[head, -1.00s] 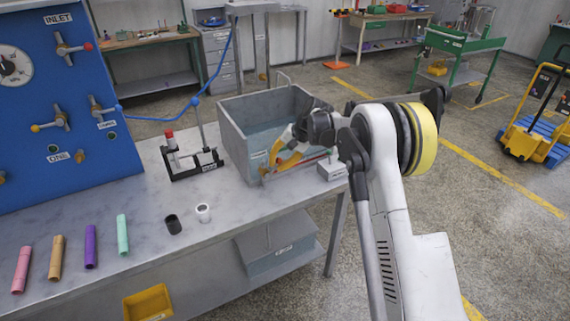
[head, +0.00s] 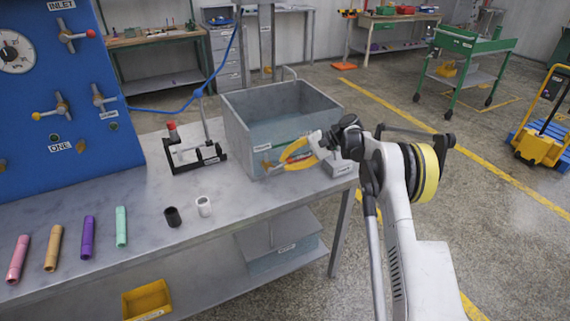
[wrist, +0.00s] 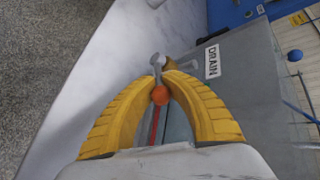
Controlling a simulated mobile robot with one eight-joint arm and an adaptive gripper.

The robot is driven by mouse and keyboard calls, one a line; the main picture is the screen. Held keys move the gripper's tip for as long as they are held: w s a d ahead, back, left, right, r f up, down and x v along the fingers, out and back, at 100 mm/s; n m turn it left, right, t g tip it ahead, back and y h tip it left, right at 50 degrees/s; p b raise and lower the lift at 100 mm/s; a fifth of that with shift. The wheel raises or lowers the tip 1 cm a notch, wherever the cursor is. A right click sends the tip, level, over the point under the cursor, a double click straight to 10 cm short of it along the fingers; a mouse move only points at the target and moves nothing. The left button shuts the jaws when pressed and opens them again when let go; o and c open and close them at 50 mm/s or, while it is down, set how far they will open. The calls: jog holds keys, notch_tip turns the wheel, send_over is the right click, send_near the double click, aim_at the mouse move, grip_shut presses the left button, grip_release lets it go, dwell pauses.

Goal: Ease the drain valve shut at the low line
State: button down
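The drain valve (wrist: 158,68) sits low on the front wall of a grey tank, beside a DRAIN label (wrist: 212,61). In the wrist view its grey lever ends in an orange ball (wrist: 160,96). My gripper (wrist: 161,77) has two yellow fingers, one on each side of this ball, their tips close together at the valve. I cannot tell whether they touch it. In the head view my gripper (head: 281,163) reaches in from the right at the tank's front, and the valve body (head: 266,164) shows small at its tips.
The open grey tank (head: 237,146) stands on the bench (head: 130,205). A black stand with a red-topped post (head: 196,158) is left of the tank.

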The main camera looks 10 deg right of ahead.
jog(key=shift+d, duration=0.1)
jog(key=c, duration=1.3)
grip_release()
jog(key=shift+d, duration=0.15)
jog(key=v, duration=1.1)
jog(key=shift+d+r, duration=0.25)
jog(key=shift+d, duration=0.05)
